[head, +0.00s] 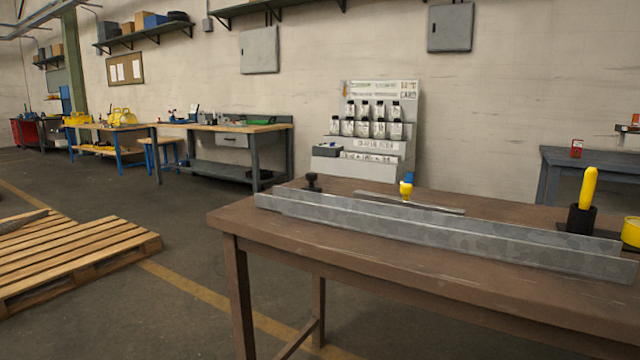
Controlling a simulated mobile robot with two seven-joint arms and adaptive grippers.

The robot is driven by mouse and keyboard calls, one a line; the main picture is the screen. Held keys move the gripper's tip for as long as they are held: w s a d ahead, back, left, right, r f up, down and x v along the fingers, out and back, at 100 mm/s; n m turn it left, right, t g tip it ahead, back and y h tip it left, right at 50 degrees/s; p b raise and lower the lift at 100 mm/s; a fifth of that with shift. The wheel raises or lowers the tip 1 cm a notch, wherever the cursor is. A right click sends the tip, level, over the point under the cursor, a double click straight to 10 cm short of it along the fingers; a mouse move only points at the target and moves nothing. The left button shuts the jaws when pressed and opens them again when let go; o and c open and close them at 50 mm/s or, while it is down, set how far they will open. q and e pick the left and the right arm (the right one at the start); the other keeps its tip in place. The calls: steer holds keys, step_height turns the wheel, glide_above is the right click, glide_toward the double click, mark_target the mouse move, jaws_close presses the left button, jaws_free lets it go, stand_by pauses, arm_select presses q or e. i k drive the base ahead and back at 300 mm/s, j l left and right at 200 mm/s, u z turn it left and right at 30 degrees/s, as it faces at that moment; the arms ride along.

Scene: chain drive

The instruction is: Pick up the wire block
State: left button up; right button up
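I cannot pick out a wire block for certain in the head view. A long grey metal channel (440,240) lies along the brown table (270,240). Behind it are a small black knob-shaped piece (313,182) and a small yellow and blue piece (405,189). A small red block (577,148) stands on a dark bench at the right. Neither of my grippers is in view.
A black holder with a yellow handle (588,190) and a yellow round container (631,231) stand at the table's right. A wooden pallet (80,258) lies on the floor at left. Workbenches (225,128) and a display stand (380,130) are behind. Floor between pallet and table is clear.

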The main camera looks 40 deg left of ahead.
mark_target(311, 177)
steer(key=i+j+z, duration=0.1)
steer(key=j, duration=0.3)
steer(key=i+j+z, duration=0.1)
steer(key=j, duration=0.3)
steer(key=i+j+z, duration=0.1)
steer(key=j, duration=0.3)
steer(key=i+j+z, duration=0.15)
steer(key=j, duration=0.3)
steer(key=i+j+z, duration=0.1)
steer(key=j, duration=0.3)
